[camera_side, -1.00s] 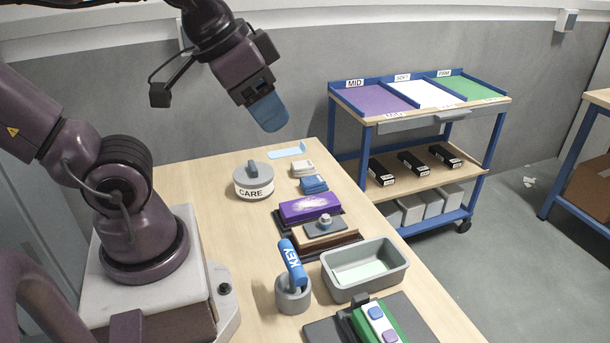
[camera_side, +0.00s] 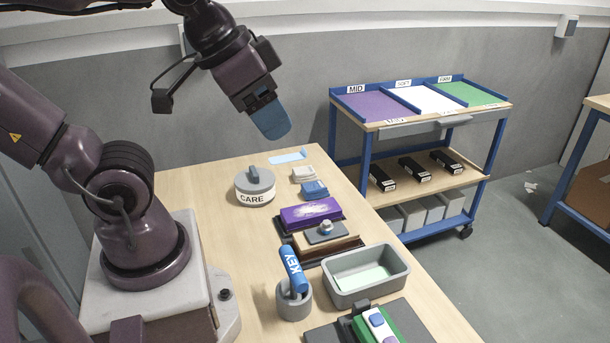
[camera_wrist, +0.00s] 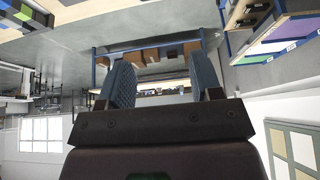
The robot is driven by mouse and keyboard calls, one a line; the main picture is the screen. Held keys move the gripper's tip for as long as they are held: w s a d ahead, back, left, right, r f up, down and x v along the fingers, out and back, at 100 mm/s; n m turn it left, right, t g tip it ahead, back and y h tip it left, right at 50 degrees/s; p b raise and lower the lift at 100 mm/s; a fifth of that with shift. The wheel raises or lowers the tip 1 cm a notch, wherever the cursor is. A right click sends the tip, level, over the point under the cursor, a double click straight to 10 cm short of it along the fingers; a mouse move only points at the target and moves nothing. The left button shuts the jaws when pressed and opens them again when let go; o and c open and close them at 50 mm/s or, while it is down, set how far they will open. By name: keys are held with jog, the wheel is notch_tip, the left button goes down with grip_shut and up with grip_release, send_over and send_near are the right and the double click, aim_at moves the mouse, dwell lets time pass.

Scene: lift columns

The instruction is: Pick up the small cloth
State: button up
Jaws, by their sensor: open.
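Two small folded cloth-like pieces lie on the wooden table near its right edge, a blue one (camera_side: 314,189) and a beige one (camera_side: 303,174) just behind it. I cannot tell for sure which is the small cloth. A flat light blue piece (camera_side: 287,157) lies farther back. My gripper (camera_side: 272,120) is raised well above the back of the table, apart from all of these. In the wrist view its two blue ribbed fingers (camera_wrist: 163,82) stand apart with nothing between them. The wrist view looks out into the room and shows none of the cloth-like pieces.
A round grey CARE container (camera_side: 254,187) stands left of the pieces. Nearer are a purple-topped block (camera_side: 309,213), a blue KEY handle (camera_side: 293,268) in a grey cup and a grey bin (camera_side: 367,275). A blue-framed cart (camera_side: 366,155) stands beyond the table.

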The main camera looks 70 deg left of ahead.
jog(key=o, duration=0.7)
jog(key=n+g, duration=0.6)
jog(key=n, duration=1.1)
send_over(306, 171)
notch_tip(306, 171, down, 22)
jog(key=f, duration=0.7)
jog(key=shift+s+a+f, duration=0.15)
jog(key=shift+s+f, duration=0.05)
jog(key=shift+w+d+f, duration=0.1)
jog(key=shift+f, duration=1.25)
jog(key=shift+w+d+f, duration=0.1)
jog(key=shift+f, duration=1.2)
